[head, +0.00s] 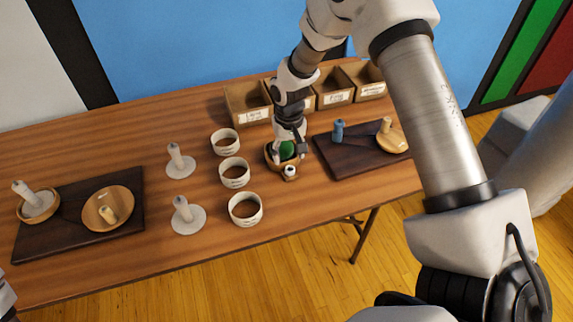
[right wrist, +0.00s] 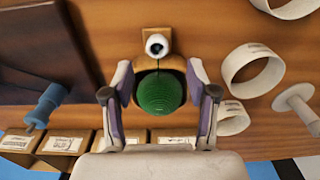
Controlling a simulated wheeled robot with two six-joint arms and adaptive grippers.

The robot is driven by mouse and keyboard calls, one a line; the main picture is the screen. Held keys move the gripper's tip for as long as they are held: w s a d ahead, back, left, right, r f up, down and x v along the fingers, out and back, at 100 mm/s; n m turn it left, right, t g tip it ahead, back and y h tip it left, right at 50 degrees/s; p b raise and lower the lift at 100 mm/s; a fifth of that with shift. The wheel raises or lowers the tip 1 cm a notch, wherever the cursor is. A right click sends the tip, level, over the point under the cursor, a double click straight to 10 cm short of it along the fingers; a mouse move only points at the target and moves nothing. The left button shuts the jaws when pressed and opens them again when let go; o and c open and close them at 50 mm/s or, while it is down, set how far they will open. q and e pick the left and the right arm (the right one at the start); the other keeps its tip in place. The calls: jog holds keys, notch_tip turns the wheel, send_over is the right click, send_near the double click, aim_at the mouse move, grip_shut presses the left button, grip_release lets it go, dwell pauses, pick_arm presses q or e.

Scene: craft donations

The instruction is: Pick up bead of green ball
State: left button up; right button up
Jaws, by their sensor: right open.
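A green ball (head: 287,149) sits in a round wooden bowl (head: 270,158) near the middle of the table. In the right wrist view the ball (right wrist: 160,93) is ribbed, with a thin green strand running up to a white bead (right wrist: 156,45) with a dark centre. The bead (head: 290,171) rests at a small wooden block on the bowl's near side. My right gripper (head: 289,150) is over the bowl from above. Its two open fingers, seen in the right wrist view (right wrist: 160,100), stand on either side of the ball. My left gripper is not visible.
White rings (head: 234,172) and spool-like pegs (head: 181,161) stand left of the bowl. A dark board (head: 340,160) with a blue peg (head: 338,130) lies right. Labelled boxes (head: 247,103) line the back. Another dark board (head: 66,222) with wooden bowls is far left.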

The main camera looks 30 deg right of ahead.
aim_at(289, 165)
jog(key=f, duration=0.2)
jog(key=shift+s+d+f+p, duration=0.25)
jog(key=shift+s+f+p, duration=0.05)
jog(key=shift+f+p, duration=0.1)
jog(key=f, duration=0.1)
jog(key=w+f, duration=0.1)
jog(key=shift+w+f, duration=0.1)
jog(key=shift+f, duration=0.3)
jog(key=shift+r, duration=0.15)
jog(key=shift+s+r, duration=0.1)
jog(key=shift+s, duration=0.2)
jog(key=c, duration=0.6)
jog(key=shift+w, duration=0.2)
jog(key=shift+c, duration=0.8)
